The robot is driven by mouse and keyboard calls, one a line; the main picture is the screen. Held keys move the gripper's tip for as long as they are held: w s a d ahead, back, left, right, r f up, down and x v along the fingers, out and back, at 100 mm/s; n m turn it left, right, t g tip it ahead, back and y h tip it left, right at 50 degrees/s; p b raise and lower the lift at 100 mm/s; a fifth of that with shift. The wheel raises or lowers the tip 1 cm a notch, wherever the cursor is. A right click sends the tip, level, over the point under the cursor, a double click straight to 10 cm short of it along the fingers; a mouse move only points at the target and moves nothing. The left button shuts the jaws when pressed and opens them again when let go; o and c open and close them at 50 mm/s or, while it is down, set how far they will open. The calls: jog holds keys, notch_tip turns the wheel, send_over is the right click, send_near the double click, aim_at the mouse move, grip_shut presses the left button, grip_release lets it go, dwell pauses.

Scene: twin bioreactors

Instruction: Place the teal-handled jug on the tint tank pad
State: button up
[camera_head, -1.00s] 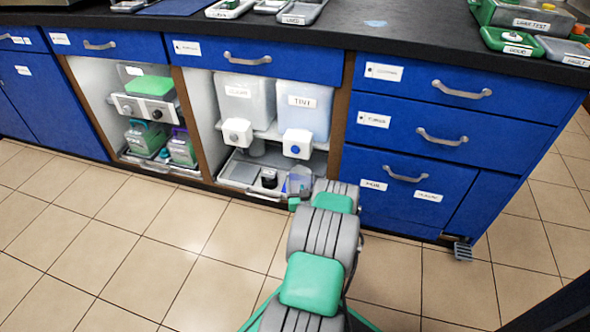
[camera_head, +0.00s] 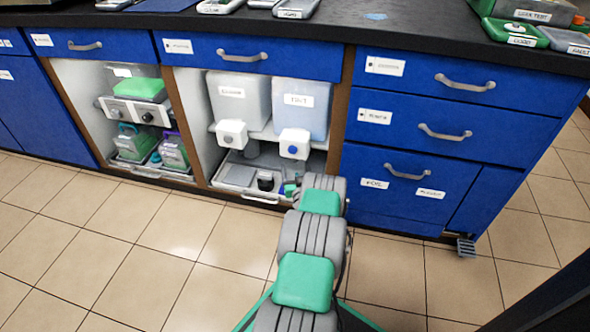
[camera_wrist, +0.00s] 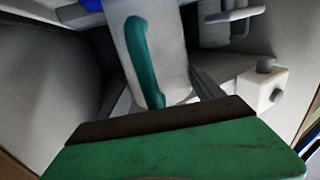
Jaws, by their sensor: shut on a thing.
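The jug (camera_wrist: 165,45) fills the middle of the wrist view, a pale grey body with a curved teal handle (camera_wrist: 140,60). My gripper (camera_wrist: 158,108) is shut on it. In the head view my gripper (camera_head: 291,190) is low inside the open cabinet bay, below the tint tank (camera_head: 299,112). There my arm hides most of the jug. The tint tank pad cannot be made out behind my arm.
A second tank (camera_head: 238,100) stands left of the tint tank. On the bay floor are a grey flat plate (camera_head: 238,175) and a small black-topped container (camera_head: 266,181). The left bay holds two green-filled jugs (camera_head: 132,147). Blue drawers (camera_head: 440,130) close the right side.

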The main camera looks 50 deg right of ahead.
jog(key=o, duration=2.1)
